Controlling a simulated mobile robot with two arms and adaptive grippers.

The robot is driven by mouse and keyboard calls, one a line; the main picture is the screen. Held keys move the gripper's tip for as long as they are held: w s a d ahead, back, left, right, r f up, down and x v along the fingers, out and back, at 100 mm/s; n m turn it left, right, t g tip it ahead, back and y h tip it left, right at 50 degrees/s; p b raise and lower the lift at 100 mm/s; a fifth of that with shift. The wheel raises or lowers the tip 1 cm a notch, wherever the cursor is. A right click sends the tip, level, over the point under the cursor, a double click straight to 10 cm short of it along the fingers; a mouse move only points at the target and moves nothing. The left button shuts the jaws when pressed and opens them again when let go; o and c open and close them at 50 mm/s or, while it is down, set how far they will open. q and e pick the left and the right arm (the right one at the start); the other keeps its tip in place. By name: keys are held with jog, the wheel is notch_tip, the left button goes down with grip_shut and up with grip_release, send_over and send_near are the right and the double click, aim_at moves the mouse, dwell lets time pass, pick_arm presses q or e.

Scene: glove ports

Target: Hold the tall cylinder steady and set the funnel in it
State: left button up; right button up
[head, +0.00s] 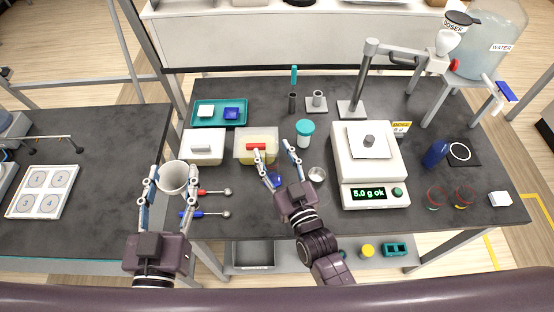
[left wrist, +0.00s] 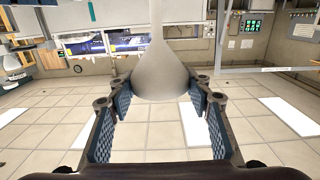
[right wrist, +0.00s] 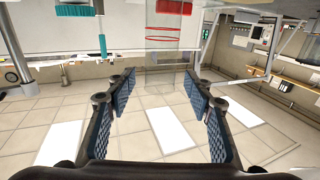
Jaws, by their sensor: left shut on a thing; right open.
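The funnel (head: 173,178), pale with a wide round mouth, is between the fingers of my left gripper (head: 174,170), which is shut on it. In the left wrist view the funnel (left wrist: 165,70) shows its smooth flared body. A tall clear cylinder (right wrist: 168,58) with red marks stands ahead of my right gripper's fingers in the right wrist view. It is hard to make out in the head view, where a blue patch (head: 273,181) between the fingers may be its base. My right gripper (head: 272,148) is open; I cannot tell whether it touches the cylinder.
A teal-lidded jar (head: 305,128) and the scale (head: 375,195) are to the right. Red and blue spoons (head: 208,192) lie beside the funnel.

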jog(key=c, duration=1.3)
jog(key=shift+o, duration=0.2)
